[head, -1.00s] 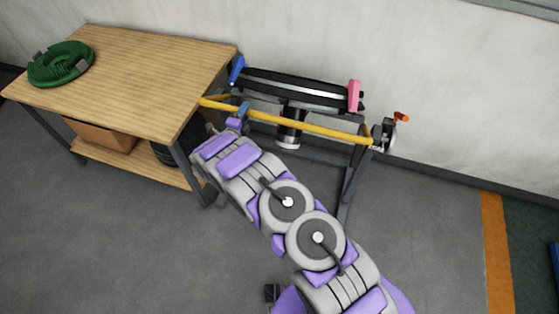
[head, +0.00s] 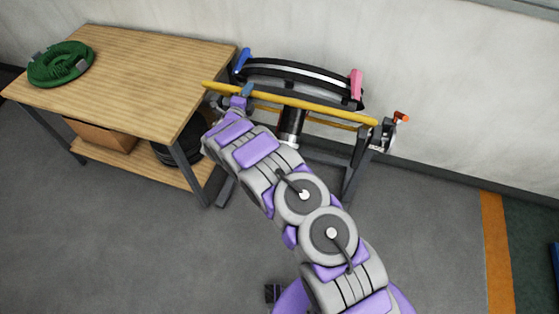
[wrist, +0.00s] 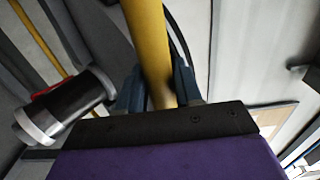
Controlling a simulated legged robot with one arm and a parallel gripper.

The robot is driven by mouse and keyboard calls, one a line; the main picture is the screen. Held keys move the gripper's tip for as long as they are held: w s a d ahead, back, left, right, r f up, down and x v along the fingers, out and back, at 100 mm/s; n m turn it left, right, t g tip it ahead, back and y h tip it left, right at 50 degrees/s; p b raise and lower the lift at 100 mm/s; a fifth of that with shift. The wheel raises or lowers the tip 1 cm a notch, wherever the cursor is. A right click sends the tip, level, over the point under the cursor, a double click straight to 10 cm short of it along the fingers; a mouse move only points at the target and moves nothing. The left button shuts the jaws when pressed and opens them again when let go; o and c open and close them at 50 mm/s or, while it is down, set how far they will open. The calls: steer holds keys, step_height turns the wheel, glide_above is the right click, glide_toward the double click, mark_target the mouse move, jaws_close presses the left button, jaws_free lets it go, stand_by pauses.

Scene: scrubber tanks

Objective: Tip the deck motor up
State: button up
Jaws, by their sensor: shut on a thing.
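The deck motor is a dark cylinder with a pale end (head: 292,125), under a black curved deck (head: 305,72) on a dark stand by the wall. In the wrist view the motor (wrist: 78,103) shows at left, apart from my gripper. A yellow bar (head: 300,104) runs across the front of the deck. My gripper (head: 244,93) is at the left part of this bar. In the wrist view my gripper (wrist: 160,88) is shut around the yellow bar (wrist: 148,40), with blue-grey fingers on both sides.
A wooden table (head: 140,75) stands at left with a green coiled hose (head: 62,64) on top. A box (head: 103,135) sits on its lower shelf. An orange-handled valve (head: 392,128) is at the stand's right. Open grey floor lies in front.

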mark_target(260, 69)
steer(key=shift+r, duration=0.2)
steer(key=w+d+r, duration=0.2)
steer(key=w+r, duration=0.1)
steer(key=w, duration=0.3)
steer(key=shift+w+d+r, duration=0.1)
stand_by(0.3)
steer(key=shift+w+r, duration=0.1)
steer(key=shift+w, duration=0.05)
steer(key=x, duration=0.3)
steer(key=r+x, duration=0.1)
steer(key=x, duration=0.1)
steer(key=shift+w+d+b, duration=0.15)
steer(key=shift+w+b, duration=0.15)
steer(key=shift+b, duration=0.05)
steer(key=shift+w+d+r, duration=0.15)
steer(key=shift+w+r, duration=0.05)
steer(key=shift+w, duration=0.3)
steer(key=shift+r, duration=0.1)
